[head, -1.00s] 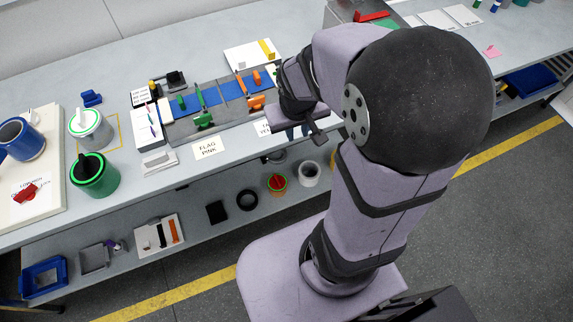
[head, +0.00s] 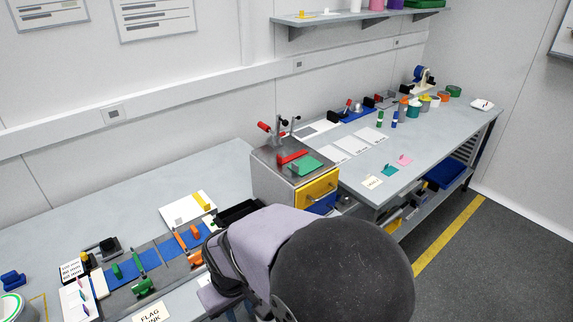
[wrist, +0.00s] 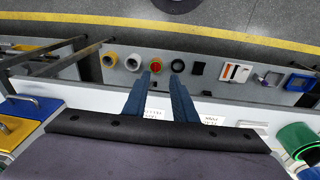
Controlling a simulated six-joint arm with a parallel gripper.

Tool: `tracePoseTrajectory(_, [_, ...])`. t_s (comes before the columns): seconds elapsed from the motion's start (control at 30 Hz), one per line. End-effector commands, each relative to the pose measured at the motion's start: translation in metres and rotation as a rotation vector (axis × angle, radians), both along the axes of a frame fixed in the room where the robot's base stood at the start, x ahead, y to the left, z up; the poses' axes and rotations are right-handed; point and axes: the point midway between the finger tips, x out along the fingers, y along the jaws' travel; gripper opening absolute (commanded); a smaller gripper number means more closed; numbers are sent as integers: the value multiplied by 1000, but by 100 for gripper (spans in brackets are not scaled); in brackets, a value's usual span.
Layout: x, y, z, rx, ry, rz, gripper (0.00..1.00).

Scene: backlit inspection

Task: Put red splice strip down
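A flat red piece (head: 292,157), perhaps the red splice strip, lies on top of the grey cabinet, behind a green block (head: 307,167). It is too small to identify for sure. In the wrist view my gripper (wrist: 162,72) points over the bench's front edge, its two blue fingers apart. In the head view my own arm hides most of the gripper. The gripper is well to the near left of the red piece.
The cabinet (head: 322,185) stands beside the bench, with a red-handled clamp (head: 268,128) at its back. A grey mat with blue panels (head: 173,250) and several coloured clips lies left of my arm. White sheets (head: 350,146) lie on the far bench. The back-left bench is bare.

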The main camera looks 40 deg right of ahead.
Motion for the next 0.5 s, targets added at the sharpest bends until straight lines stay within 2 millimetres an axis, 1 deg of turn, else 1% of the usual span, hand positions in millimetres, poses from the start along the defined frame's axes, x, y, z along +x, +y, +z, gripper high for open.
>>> tracePoseTrajectory(0.03, [23,-18,4,-29,-55,-29,25])
tracePoseTrajectory(0.07, [38,-30,7,-48,-95,-46,25])
tracePoseTrajectory(0.1, [61,-49,13,-76,-156,-68,25])
tracePoseTrajectory(0.17, [98,-82,25,-120,-263,-101,25])
tracePoseTrajectory(0.2, [124,-107,34,-149,-341,-121,25])
tracePoseTrajectory(0.27, [161,-145,51,-187,-460,-143,25])
tracePoseTrajectory(0.3, [183,-170,62,-206,-541,-152,25])
tracePoseTrajectory(0.37, [211,-206,80,-225,-653,-152,25])
tracePoseTrajectory(0.4, [226,-228,91,-230,-722,-147,25])
tracePoseTrajectory(0.47, [245,-258,105,-227,-817,-130,25])
tracePoseTrajectory(0.5, [253,-277,114,-219,-873,-112,25])
